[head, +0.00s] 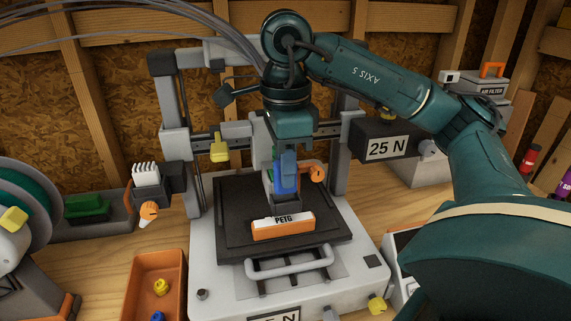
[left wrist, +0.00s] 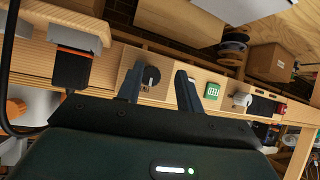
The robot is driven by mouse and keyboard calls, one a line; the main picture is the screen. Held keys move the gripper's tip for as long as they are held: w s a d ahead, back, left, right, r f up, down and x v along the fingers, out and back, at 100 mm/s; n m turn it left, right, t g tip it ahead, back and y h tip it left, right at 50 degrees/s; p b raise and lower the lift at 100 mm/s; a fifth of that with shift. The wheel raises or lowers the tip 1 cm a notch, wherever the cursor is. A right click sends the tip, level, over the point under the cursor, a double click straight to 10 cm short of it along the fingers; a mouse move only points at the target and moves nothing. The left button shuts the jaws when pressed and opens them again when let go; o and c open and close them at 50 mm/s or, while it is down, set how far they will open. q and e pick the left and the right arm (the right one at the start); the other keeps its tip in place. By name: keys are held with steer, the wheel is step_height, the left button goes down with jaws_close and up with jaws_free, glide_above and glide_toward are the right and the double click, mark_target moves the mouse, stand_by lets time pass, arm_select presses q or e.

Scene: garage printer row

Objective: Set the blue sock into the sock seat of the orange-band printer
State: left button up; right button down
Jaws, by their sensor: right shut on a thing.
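My right gripper (head: 284,188) reaches down in front of the printer's gantry and is shut on the blue sock (head: 290,168). The fingers partly cover the sock, which is above the dark bed of the grey printer (head: 205,275). The print head (head: 261,150) is largely hidden behind my wrist and gripper. I cannot make out the sock seat or whether the sock touches it. No orange band shows clearly on this printer. In the left wrist view, my left gripper (left wrist: 160,90) is open and empty, its fingers apart.
An orange block labelled PETG (head: 283,227) lies on the bed, close below the gripper. An orange bin (head: 155,280) with small yellow and blue pieces stands at front left. A spool (head: 30,200) is at far left. A dark 25 N box (head: 388,147) stands right of the gantry.

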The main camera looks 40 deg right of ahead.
steer(key=shift+f, duration=0.1)
stand_by(0.5)
steer(key=shift+f+b, duration=0.35)
steer(key=shift+b, duration=0.1)
steer(key=shift+f, duration=0.1)
steer(key=shift+f+b, duration=0.2)
steer(key=shift+b, duration=0.1)
steer(key=shift+r, duration=0.15)
steer(key=shift+r+p, duration=0.3)
steer(key=shift+p, duration=0.05)
steer(key=shift+p, duration=0.35)
stand_by(1.0)
steer(key=shift+f+b, duration=0.5)
